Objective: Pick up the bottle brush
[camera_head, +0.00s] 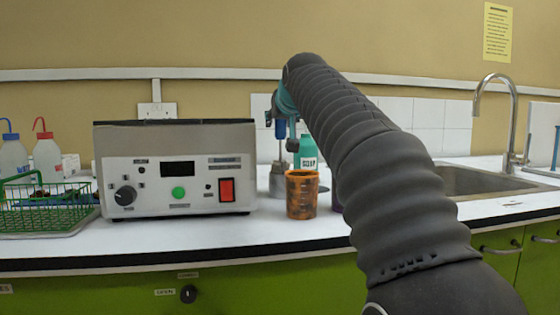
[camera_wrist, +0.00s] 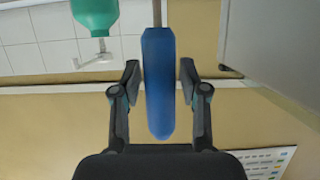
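The bottle brush has a blue handle (camera_wrist: 159,100) and a thin metal stem, seen in the wrist view. In the head view its blue handle (camera_head: 281,130) stands upright above the counter, behind an orange-stained beaker. My gripper (camera_wrist: 159,70) is open, with one finger on each side of the handle and a visible gap on both sides. In the head view my arm hides most of the gripper. The brush's bristle end is not visible.
A green soap bottle (camera_head: 307,152) stands close behind the stained beaker (camera_head: 301,196). A heating bath (camera_head: 178,168) and a green wire basket (camera_head: 45,212) are to the left. A sink (camera_head: 470,181) with a tall tap (camera_head: 512,110) is to the right. The counter front is clear.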

